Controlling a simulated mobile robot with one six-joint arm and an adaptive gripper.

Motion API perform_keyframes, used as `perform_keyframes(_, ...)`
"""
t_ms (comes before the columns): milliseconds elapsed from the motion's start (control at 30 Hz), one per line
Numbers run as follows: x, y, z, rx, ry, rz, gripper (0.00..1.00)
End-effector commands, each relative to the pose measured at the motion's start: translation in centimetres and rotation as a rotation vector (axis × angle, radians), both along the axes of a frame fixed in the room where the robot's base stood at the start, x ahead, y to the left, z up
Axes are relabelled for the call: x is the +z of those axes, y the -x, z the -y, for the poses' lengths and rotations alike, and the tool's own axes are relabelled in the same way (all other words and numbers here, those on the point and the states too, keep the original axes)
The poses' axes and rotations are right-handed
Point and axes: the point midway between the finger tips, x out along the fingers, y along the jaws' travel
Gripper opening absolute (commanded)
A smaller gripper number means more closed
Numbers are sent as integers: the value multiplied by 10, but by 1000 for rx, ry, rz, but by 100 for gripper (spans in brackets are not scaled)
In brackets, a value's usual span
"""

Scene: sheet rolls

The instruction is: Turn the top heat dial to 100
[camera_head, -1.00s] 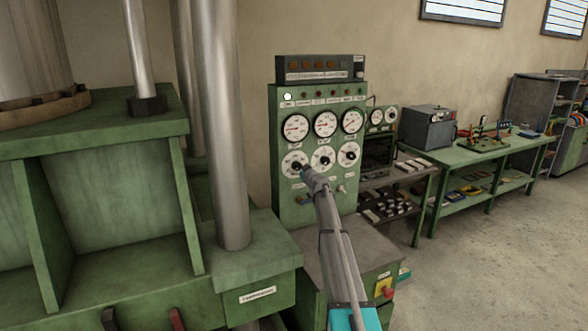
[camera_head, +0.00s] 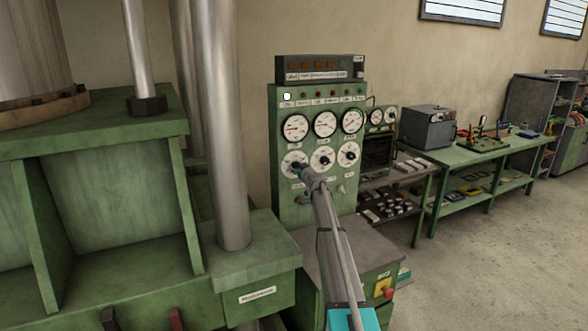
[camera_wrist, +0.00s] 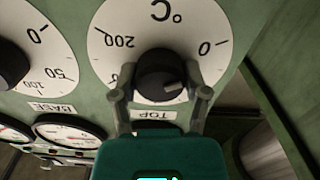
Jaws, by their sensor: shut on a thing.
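The top heat dial (camera_wrist: 112,42) is a round white plate marked °C, with 0 and 200 readable and a TOP label beside it. It shows upside down in the wrist view. In the head view it is the lower left white dial (camera_head: 287,158) on the green panel. Its black knob (camera_wrist: 158,68) carries a pale pointer mark towards the lower right of the wrist view. My gripper (camera_wrist: 161,84) is shut on this knob, one finger on each side. The fingers hide part of the scale, and I cannot read 100 on it.
The neighbouring BASE dial (camera_wrist: 50,50) has its own black knob close by on the left of the wrist view. Gauges (camera_head: 325,124) sit above the dials on the green control panel (camera_head: 288,205). A steel column (camera_head: 225,150) stands left of the panel.

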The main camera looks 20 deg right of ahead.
Motion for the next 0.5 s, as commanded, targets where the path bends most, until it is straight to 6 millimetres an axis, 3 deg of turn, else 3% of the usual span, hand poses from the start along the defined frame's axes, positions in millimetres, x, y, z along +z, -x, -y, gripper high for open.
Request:
perform_keyframes(33,0,0,0,0,0,0,11)
perform_keyframes(67,0,2,-19,3,0,1,12)
perform_keyframes(200,0,0,-5,5,-5,0,12)
perform_keyframes(500,0,0,-1,5,-83,-3,12)
